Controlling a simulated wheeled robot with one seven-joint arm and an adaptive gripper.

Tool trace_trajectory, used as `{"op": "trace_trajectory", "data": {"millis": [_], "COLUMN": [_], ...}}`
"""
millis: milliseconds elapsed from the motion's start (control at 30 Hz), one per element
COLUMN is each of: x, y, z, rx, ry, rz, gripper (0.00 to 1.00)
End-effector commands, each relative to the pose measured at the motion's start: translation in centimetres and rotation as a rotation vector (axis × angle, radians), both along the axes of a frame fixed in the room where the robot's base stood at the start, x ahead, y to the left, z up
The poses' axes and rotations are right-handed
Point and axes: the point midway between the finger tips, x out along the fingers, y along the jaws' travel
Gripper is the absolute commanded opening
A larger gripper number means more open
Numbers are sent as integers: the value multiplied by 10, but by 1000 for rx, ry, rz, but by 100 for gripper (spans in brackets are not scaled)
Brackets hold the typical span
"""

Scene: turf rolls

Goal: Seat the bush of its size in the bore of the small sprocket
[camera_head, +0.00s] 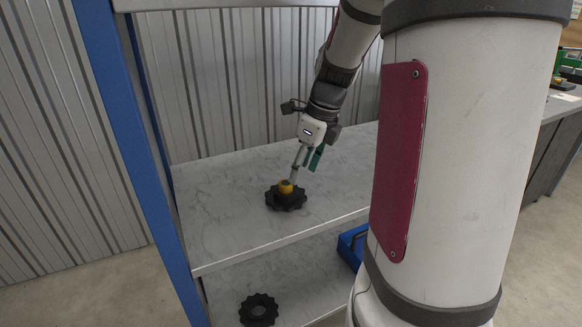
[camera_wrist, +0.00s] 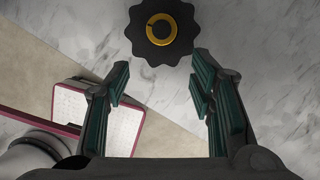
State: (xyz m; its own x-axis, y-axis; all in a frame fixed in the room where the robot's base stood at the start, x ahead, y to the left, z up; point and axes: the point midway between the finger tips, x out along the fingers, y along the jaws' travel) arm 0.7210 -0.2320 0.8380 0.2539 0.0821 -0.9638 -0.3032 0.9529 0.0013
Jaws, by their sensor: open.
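A black toothed sprocket (camera_head: 286,201) lies flat on the upper marble shelf. It also shows at the top of the wrist view (camera_wrist: 182,47). A yellow bush (camera_head: 286,186) stands upright at its centre and rises above its top face. In the wrist view the bush is a yellow ring (camera_wrist: 174,40) around a dark middle. How deep it sits in the bore I cannot tell. My gripper (camera_head: 303,171) is open and empty, just above and beside the bush. In the wrist view its green-padded fingers (camera_wrist: 160,70) are spread, with the sprocket beyond their tips.
A second black sprocket (camera_head: 242,311) with an open bore lies on the lower shelf. A blue bin (camera_head: 350,243) stands there, partly hidden by my body. A blue post (camera_head: 125,150) rises at the left. The upper shelf around the sprocket is clear.

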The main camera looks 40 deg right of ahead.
Motion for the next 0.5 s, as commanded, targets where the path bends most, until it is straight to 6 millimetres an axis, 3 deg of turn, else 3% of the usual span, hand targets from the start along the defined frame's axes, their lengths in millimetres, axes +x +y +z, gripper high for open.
{"op": "trace_trajectory", "data": {"millis": [300, 500], "x": [-64, -85], "y": [-20, -27], "z": [1, 0], "rx": [0, 1], "ry": [-1, -1], "rz": [-3, -1], "gripper": [50, 50]}}
